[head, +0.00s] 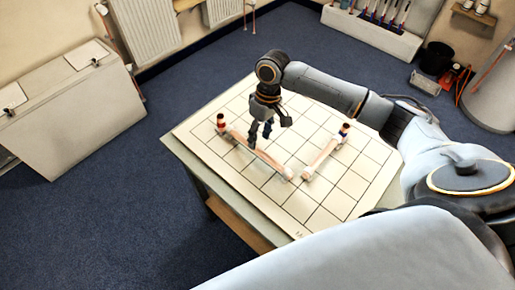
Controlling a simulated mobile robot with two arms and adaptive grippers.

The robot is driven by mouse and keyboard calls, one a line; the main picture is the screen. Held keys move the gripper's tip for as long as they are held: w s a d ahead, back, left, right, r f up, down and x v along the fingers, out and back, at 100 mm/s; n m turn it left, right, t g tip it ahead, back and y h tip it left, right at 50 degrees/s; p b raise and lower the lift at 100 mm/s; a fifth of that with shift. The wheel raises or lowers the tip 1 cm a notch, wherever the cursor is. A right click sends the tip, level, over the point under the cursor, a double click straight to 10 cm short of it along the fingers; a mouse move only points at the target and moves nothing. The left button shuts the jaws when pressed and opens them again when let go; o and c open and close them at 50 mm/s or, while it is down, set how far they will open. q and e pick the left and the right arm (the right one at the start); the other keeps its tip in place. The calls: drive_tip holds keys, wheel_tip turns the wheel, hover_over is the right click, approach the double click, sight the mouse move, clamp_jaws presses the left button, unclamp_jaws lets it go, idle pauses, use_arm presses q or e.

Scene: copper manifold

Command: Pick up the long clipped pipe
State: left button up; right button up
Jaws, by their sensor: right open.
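Two copper-coloured pipes lie on the white gridded board. Clips are too small to make out. My right gripper (260,137) points down, open, at the middle of the left pipe; its fingertips are close to the pipe, but I cannot tell whether they touch. My left gripper is out of view.
The gridded board (355,185) covers the table and is bare around the pipes. A white cabinet (75,110) stands at left, radiators (145,28) line the back wall, and a white rack (372,35) and black bucket (436,58) stand at back right.

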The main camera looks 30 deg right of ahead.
sight(257, 152)
drive_tip(key=shift+f, duration=1.1)
drive_tip(key=f, duration=0.1)
drive_tip(key=f+p, duration=0.1)
drive_tip(key=f, duration=0.1)
drive_tip(key=shift+w+a+f, duration=0.2)
drive_tip(key=shift+a+f, duration=0.05)
drive_tip(key=shift+a, duration=0.15)
drive_tip(key=shift+f, duration=0.35)
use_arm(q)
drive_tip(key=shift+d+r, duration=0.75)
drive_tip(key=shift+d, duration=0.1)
use_arm(e)
drive_tip(key=shift+f, duration=0.1)
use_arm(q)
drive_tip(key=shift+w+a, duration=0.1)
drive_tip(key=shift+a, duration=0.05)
use_arm(e)
clamp_jaws()
